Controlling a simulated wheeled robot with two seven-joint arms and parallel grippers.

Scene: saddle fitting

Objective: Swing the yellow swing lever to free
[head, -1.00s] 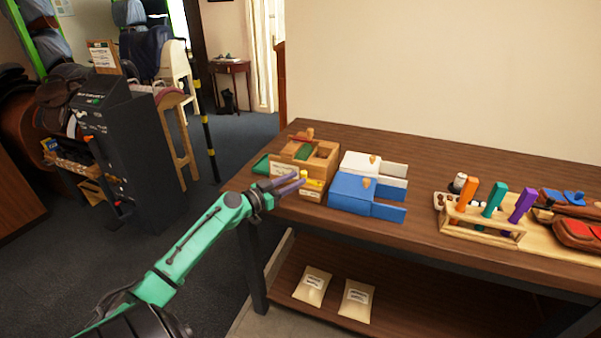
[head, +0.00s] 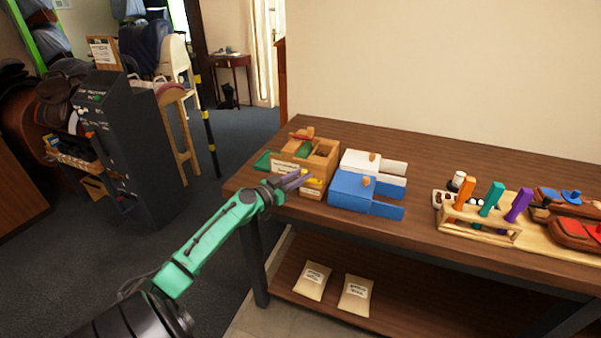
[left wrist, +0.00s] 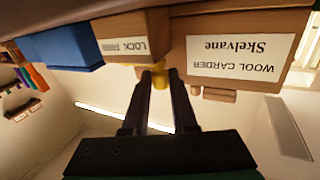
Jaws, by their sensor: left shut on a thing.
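The wooden wool carder box (head: 318,160) stands at the left end of the workbench, with a label on its front. The yellow swing lever (head: 314,182) is at its front, by a block labelled LOCK (left wrist: 122,46). My left gripper (head: 300,178) reaches in from the left at the box's front. In the left wrist view its two dark fingers are closed around the yellow lever (left wrist: 160,78), which shows between the tips. The fingers partly cover the lever in the head view. My right gripper is not in view.
A blue box (head: 352,190) and a white box (head: 367,164) sit right of the carder. A wooden rack (head: 478,226) with coloured handles stands farther right. A green piece (head: 262,161) lies left of the carder. Two packets (head: 313,280) lie on the lower shelf.

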